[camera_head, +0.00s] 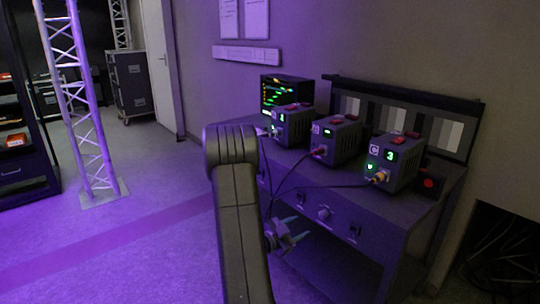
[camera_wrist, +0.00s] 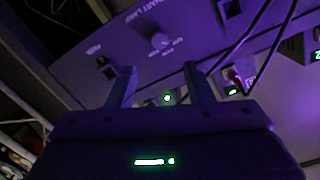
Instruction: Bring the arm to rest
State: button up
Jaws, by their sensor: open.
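My arm stands raised in the middle of the head view, in front of a dark bench (camera_head: 330,225). My gripper (camera_head: 290,229) shows partly behind the arm, low in front of the bench's front panel. In the wrist view my gripper (camera_wrist: 158,84) has its two fingers well apart, with nothing between them. The bench's front panel (camera_wrist: 125,50), with a knob and sockets, lies beyond the fingertips. I cannot tell the exact gap between fingertips and panel.
Power boxes (camera_head: 395,160) with green displays and cables stand on the bench. A monitor (camera_head: 287,92) is behind them. Cables (camera_wrist: 240,45) hang over the panel near my gripper. A truss tower (camera_head: 75,100) and a shelf rack (camera_head: 22,140) stand left. Floor between (camera_head: 150,215) is clear.

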aim_at(321, 215)
jog(key=x, duration=1)
jog(key=shift+w+d+b, duration=0.25)
jog(key=shift+b, duration=0.05)
